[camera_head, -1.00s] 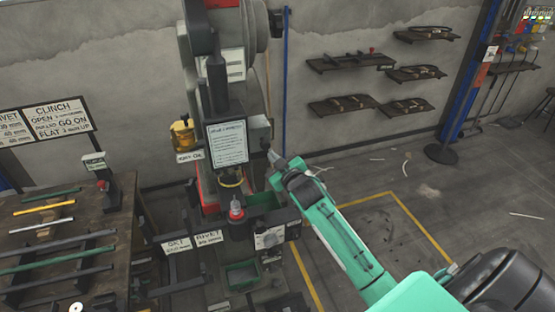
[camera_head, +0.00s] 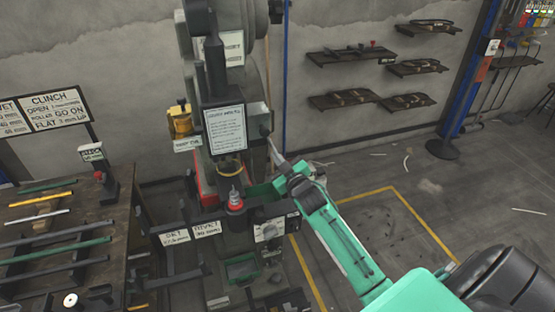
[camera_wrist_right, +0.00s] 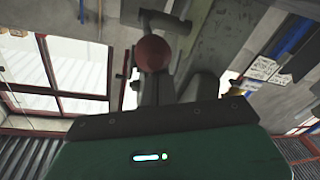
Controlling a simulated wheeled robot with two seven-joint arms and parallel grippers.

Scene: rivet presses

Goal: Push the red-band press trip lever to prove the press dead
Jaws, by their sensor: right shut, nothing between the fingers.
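The press (camera_head: 222,90) stands left of centre in the head view, with a notice board on its front and red paint on its side. My right gripper (camera_head: 271,143) is shut and empty, its tip pointing up beside the press's right side, just below a dark knob (camera_head: 265,130). In the right wrist view a red ball knob (camera_wrist_right: 152,52) on a grey arm stands just beyond the gripper body; it looks like a lever end. I cannot tell whether the gripper touches it. My left gripper is not in view.
A workbench (camera_head: 95,215) with coloured rods lies at left. Wall shelves (camera_head: 352,54) hang behind. The floor right of the yellow line (camera_head: 405,212) is mostly clear.

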